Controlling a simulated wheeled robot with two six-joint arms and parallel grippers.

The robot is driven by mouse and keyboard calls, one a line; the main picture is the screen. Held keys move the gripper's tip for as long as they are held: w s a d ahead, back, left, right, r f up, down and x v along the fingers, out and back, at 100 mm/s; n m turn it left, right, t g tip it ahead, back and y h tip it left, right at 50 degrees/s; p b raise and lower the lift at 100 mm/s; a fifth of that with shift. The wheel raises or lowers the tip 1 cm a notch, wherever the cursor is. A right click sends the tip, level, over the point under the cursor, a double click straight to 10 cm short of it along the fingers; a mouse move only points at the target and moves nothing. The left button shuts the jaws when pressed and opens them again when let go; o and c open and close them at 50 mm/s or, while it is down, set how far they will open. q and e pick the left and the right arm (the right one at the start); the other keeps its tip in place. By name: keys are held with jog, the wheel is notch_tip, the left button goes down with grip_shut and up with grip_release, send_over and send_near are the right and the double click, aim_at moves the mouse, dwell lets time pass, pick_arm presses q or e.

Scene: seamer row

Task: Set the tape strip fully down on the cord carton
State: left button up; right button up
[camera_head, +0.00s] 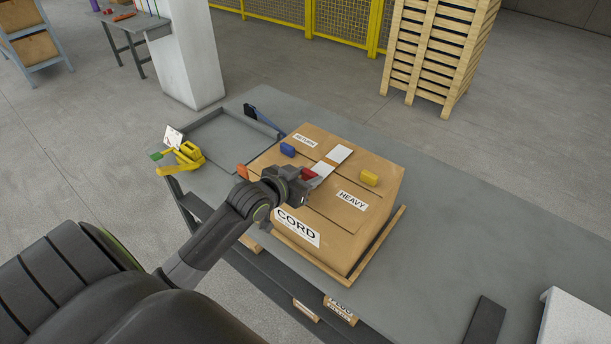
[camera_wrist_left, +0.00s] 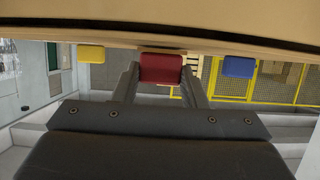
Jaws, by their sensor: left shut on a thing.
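The cord carton (camera_head: 318,218) is a closed brown box with a CORD label, on a slatted wooden base. White tape strip pieces (camera_head: 340,154) lie across the middle of its top, with a strip of brown between them; I cannot tell whether they lie fully flat. My left gripper (camera_head: 308,175) is over the carton top at the near end of the white tape, shut on a red block (camera_wrist_left: 161,68). The red block also shows in the head view (camera_head: 309,174). The gripper hides part of the near tape. My right gripper is not in view.
A yellow tool (camera_head: 182,157) is left of the carton, by a shallow grey tray (camera_head: 215,148).

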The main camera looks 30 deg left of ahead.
pick_arm(q)
jog(key=shift+f, duration=0.1)
jog(key=o, duration=1)
jog(key=shift+c, duration=0.2)
jog(key=shift+r, duration=0.25)
jog(key=shift+s, duration=0.35)
jog(key=d+v, duration=0.1)
jog(key=v, duration=1)
jog(key=shift+a+b, duration=0.3)
jog(key=shift+a, duration=0.2)
jog(key=shift+s, duration=0.15)
